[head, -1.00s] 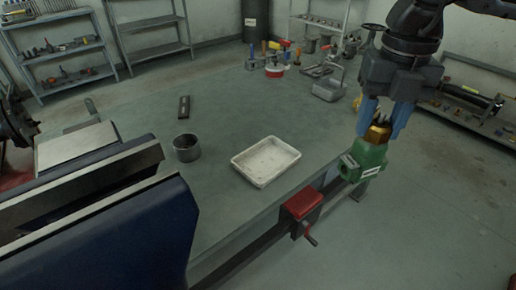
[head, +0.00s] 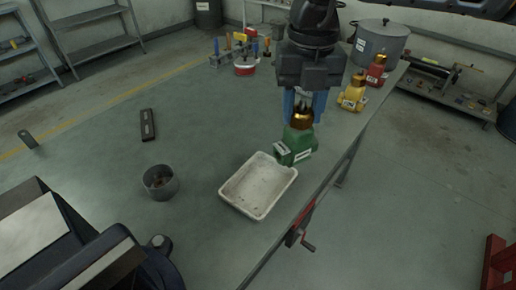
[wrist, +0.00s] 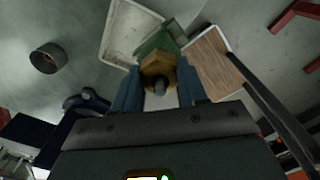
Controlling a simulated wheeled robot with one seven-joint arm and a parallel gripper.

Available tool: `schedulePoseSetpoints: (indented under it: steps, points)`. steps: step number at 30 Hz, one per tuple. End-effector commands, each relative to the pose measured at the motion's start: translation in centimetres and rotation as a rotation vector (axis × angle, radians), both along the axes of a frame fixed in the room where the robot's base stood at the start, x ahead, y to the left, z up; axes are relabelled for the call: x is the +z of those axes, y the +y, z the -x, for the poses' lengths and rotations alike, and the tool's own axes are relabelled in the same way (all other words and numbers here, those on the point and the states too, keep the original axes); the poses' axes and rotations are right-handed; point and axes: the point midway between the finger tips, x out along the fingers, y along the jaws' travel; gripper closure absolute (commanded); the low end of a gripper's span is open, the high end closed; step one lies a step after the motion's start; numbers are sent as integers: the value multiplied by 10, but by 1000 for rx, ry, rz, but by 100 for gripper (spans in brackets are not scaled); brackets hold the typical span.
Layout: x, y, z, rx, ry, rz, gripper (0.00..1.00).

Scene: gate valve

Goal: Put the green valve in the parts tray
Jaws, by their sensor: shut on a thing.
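The green valve (head: 296,145) has a green body and a brass top. My gripper (head: 304,110) has its blue fingers shut on the brass top, and the valve hangs upright below it. The parts tray (head: 233,202) is a white, shallow, empty rectangular tray on the workbench. In the head view the valve is at the tray's far right corner and overlaps its rim; I cannot tell its height above it. In the wrist view the valve (wrist: 158,42) shows between the fingers (wrist: 158,92), beside the tray (wrist: 112,30).
A metal cup (head: 160,184) stands left of the tray. A dark flat bar (head: 148,125) lies farther back. A yellow valve (head: 352,93), a red valve (head: 376,70) and a large pot (head: 379,42) stand at the back right. A red vise (head: 302,222) is at the bench edge.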

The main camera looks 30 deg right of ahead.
Motion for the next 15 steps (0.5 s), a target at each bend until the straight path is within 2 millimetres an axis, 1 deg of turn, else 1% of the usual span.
schedulePoseSetpoints:
  steps: [1,3,9,12,15]
  points:
    - [-4,11,-3,5,1,-2,95]
    - [-12,23,-9,4,1,-2,95]
    - [-33,55,-22,3,0,-2,95]
    - [-40,64,-26,1,-1,-1,95]
    - [-44,68,-28,0,-1,0,95]
